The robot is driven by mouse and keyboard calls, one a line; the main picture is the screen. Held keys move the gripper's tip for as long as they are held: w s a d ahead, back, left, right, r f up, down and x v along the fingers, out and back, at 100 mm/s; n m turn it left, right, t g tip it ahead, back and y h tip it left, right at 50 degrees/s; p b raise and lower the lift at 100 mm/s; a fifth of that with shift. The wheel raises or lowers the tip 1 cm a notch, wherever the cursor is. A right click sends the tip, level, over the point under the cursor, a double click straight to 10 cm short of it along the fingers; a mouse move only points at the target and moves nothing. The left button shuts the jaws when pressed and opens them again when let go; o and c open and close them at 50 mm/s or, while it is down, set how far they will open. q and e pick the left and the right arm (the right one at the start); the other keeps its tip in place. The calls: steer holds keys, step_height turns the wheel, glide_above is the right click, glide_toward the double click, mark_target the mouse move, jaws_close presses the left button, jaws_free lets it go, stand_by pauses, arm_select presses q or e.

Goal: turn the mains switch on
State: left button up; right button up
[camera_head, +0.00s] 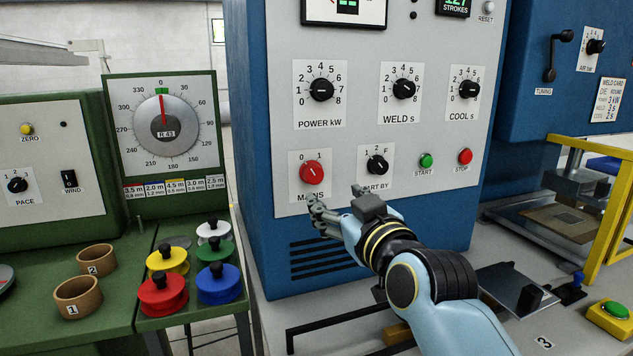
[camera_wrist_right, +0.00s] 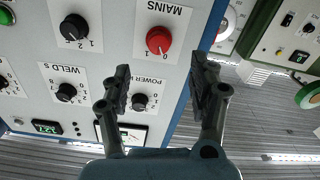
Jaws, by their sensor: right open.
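The mains switch (camera_head: 312,173) is a round red knob on a white plate marked 0 and 1, low on the left of the blue cabinet's grey front. Its pointer is too small for me to read surely. It also shows upside down in the right wrist view (camera_wrist_right: 159,40), beyond and between the finger ends. My right gripper (camera_head: 334,198) is just below and right of the knob in the head view, apart from it. Its two fingers (camera_wrist_right: 161,78) are spread with nothing between them. My left gripper is not in view.
The green start button (camera_head: 426,160) and red stop button (camera_head: 465,156) are farther right. The power knob (camera_head: 321,90) is above. A green bench with coloured spools (camera_head: 163,293) stands left.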

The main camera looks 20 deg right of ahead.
mark_target(316, 177)
steer(key=w+b, duration=0.5)
steer(key=w, duration=0.4)
steer(key=shift+w+a+r, duration=0.1)
steer(key=shift+w+a, duration=0.05)
steer(key=shift+w, duration=0.25)
steer(key=shift+w+r, duration=0.15)
steer(key=shift+w, duration=0.35)
steer(key=shift+c, duration=0.2)
steer(key=c, duration=1.1)
